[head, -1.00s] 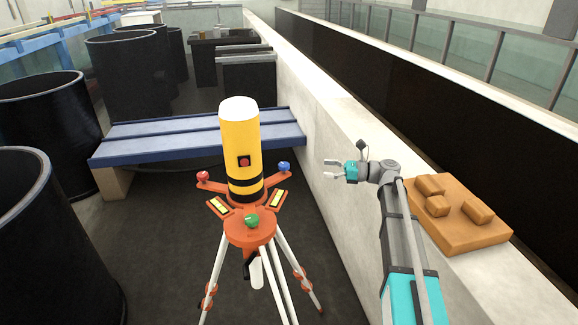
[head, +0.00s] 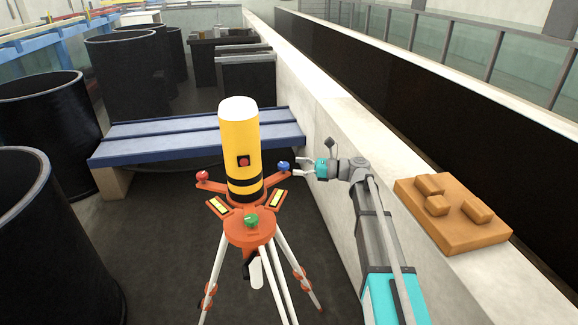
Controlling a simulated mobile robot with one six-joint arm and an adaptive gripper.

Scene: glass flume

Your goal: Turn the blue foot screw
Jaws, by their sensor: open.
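The blue foot screw (head: 284,166) is a small blue knob at the end of the right arm of an orange base. The base carries a yellow cylindrical instrument (head: 240,145) with a white top and black bands, on a white-legged tripod (head: 276,270). A red foot screw (head: 202,175) is on the left arm and a green one (head: 251,221) at the front. My gripper (head: 298,165) is open, pointing left, just right of the blue foot screw. Its fingertips are close to the knob; I cannot tell whether they touch it.
A blue bench (head: 150,142) stands behind the tripod. Black bins (head: 45,115) are on the left. A pale wall (head: 400,145) runs along the right, with an orange block tray (head: 460,235) on top. Dark floor around the tripod is clear.

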